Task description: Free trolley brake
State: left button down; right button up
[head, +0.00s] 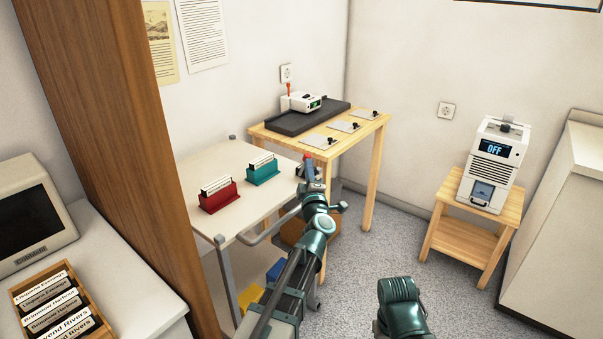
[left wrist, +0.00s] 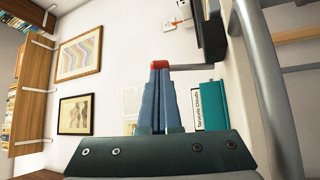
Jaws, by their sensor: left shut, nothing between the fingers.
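The trolley (head: 243,160) has a pale top, grey legs and a grey tube handle, and stands left of centre in the head view. A grey lever with a red end (left wrist: 160,65), which looks like the brake lever, crosses just beyond my fingertips in the left wrist view. My left gripper (head: 309,169) is shut and empty at the trolley's right edge. Its fingers (left wrist: 159,85) point at the red end; whether they touch it I cannot tell. In the head view the gripper largely hides the lever. My right gripper is out of view; only part of that arm shows.
A red holder (head: 218,198) and a teal holder (head: 263,173) with cards stand on the trolley. A wooden table (head: 371,123) with a dark tray is behind. A wooden post (head: 120,150) stands at left. A small stand (head: 462,245) bears a white device. Floor between is clear.

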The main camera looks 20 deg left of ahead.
pick_arm(q)
jog(key=shift+w+r, duration=0.1)
dwell(0.3)
jog(key=r+n+g+p, duration=0.1)
jog(key=p, duration=0.1)
jog(key=a+r+n+p, duration=0.1)
jog(key=p, duration=0.2)
jog(key=shift+w+a+g, duration=0.3)
jog(key=shift+g, duration=0.1)
jog(key=shift+w+a+n+h+p, duration=0.2)
jog(key=shift+a+p, duration=0.1)
jog(key=shift+a, duration=0.2)
jog(key=shift+w+a+n+h+p, duration=0.15)
jog(key=shift+a+p, duration=0.1)
jog(key=shift+a, duration=0.2)
jog(key=shift+s, duration=0.1)
